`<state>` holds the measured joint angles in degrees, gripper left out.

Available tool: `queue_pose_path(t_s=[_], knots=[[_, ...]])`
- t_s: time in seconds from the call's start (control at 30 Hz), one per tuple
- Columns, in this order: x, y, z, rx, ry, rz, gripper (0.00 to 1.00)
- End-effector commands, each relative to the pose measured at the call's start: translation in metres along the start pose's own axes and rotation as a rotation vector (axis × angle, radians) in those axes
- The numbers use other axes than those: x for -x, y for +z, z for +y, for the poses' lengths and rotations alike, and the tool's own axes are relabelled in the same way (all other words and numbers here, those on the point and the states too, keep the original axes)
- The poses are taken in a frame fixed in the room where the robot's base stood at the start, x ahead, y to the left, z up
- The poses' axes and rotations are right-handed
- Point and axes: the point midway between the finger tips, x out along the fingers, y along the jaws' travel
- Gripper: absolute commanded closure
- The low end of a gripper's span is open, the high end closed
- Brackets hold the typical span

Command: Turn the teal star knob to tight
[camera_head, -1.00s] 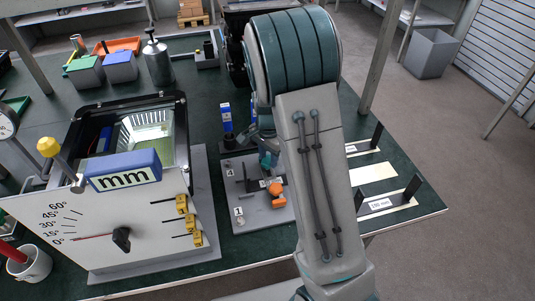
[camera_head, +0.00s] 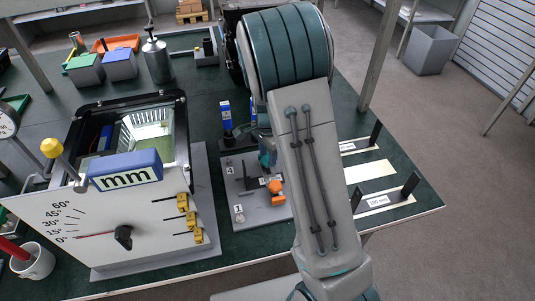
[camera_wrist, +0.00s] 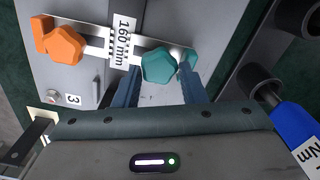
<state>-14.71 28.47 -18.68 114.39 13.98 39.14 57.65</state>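The teal star knob (camera_wrist: 166,66) shows in the wrist view on a pale bar fixed to a grey plate. My gripper (camera_wrist: 159,72) is open, with its two dark fingers to the left and right of the knob. The left fingertip is close to the knob's left edge. I cannot tell whether either finger touches it. In the head view a teal part (camera_head: 266,158) shows beside my arm, which hides most of my gripper there. An orange knob (camera_wrist: 60,45) sits at the bar's other end, and also shows in the head view (camera_head: 276,187).
A "160 mm" label (camera_wrist: 121,42) lies across the bar between the knobs. A blue labelled tool (camera_wrist: 295,130) is at the right of the wrist view. A white dial box (camera_head: 150,210) stands left of the grey plate (camera_head: 262,213).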

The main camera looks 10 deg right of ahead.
Motion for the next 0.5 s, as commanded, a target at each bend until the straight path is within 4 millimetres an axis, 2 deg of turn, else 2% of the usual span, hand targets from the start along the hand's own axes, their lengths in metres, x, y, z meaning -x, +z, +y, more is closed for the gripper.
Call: queue_pose_path(t_s=[0.07,0.33,0.5], knots=[[0.001,0.0,0.0,0.0,-0.001,0.0,0.45],[0.001,0.0,0.0,0.001,0.001,-0.001,0.45],[0.016,0.0,-0.001,0.001,-0.003,0.0,0.45]])
